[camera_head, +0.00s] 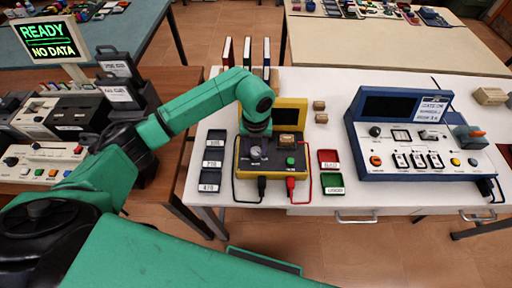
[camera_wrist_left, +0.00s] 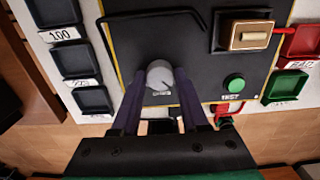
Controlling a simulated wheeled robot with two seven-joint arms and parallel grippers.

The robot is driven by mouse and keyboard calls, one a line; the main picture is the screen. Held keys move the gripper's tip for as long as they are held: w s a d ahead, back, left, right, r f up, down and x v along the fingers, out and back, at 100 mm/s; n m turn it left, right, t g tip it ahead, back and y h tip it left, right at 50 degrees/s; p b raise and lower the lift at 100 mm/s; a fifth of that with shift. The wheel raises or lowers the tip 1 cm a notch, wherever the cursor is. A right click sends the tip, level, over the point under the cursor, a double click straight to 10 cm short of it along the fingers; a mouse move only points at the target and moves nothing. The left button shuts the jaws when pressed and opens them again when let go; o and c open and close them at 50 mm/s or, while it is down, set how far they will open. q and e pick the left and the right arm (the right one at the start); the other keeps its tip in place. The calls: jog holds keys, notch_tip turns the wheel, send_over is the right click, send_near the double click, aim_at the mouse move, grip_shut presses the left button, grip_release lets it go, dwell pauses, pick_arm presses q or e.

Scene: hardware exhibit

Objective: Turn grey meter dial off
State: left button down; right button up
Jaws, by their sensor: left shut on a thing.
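The grey meter dial (camera_wrist_left: 159,75) is a round knob with a pointer on the dark face of the yellow-edged meter (camera_head: 275,175). It also shows in the head view (camera_head: 255,153), below my left wrist. My left gripper (camera_wrist_left: 158,88) reaches down over the meter. Its two dark fingers lie on either side of the dial and are shut on it. The label under the dial is partly covered by the fingers and too small to read. My right gripper is in neither view.
A green TEST button (camera_wrist_left: 234,83) and a tan block (camera_wrist_left: 250,35) sit right of the dial. Black and red plugs stand at the meter's front edge. Labelled dark trays (camera_head: 213,157) lie left, red and green trays (camera_head: 332,184) right. A blue console (camera_head: 415,135) stands farther right.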

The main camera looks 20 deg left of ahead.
aim_at(256, 150)
pick_arm(q)
jog(key=shift+w+r, duration=0.1)
jog(key=shift+r, duration=0.05)
jog(key=shift+c, duration=2.1)
grip_release()
notch_tip(256, 150, up, 14)
jog(key=b, duration=0.2)
jog(key=shift+r, duration=0.25)
